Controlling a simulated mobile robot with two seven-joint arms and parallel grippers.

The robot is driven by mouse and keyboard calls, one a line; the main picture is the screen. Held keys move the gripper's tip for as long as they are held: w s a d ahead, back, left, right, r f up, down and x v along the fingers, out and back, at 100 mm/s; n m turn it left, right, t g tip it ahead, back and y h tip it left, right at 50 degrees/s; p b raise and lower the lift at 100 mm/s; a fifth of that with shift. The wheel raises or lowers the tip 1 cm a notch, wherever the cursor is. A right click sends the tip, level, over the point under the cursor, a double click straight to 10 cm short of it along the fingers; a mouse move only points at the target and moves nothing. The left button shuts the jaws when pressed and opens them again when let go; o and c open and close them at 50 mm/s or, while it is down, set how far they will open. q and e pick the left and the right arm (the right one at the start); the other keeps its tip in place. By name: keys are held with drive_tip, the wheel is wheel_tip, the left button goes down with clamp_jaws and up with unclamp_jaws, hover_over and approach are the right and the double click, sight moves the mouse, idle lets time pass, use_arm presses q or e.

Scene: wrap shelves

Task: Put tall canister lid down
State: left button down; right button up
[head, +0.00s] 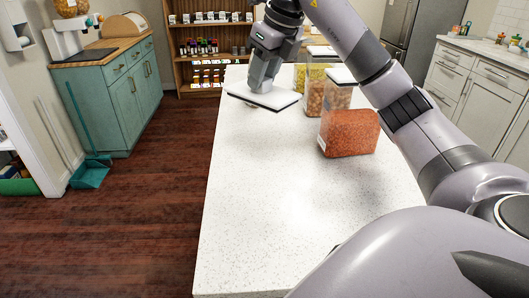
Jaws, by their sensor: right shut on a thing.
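My right gripper (264,82) is shut on a flat white lid with a dark edge (277,99). The lid is nearly level, at the far left part of the white speckled counter (259,200); I cannot tell whether it touches the counter. The gripper's fingertips are partly hidden. To the right stand clear canisters: one with orange-red contents (348,133) in front, one with tan contents (315,98) behind it, and one with yellowish contents (300,78) further back. My left gripper is not in view.
Another white lid (341,75) shows among the canisters, beside my arm. The near and middle counter is clear. A wooden shelf with jars (205,48) stands behind. A teal cabinet (124,98) and a dustpan (91,174) are at left, across the wooden floor.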

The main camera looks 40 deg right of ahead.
sight(285, 97)
wheel_tip(285, 97, down, 17)
drive_tip(key=shift+f+b, duration=0.1)
drive_tip(key=shift+b, duration=0.8)
drive_tip(key=o, duration=1.1)
drive_tip(key=shift+f, duration=0.1)
drive_tip(key=shift+r, duration=0.2)
drive_tip(key=v, duration=1.2)
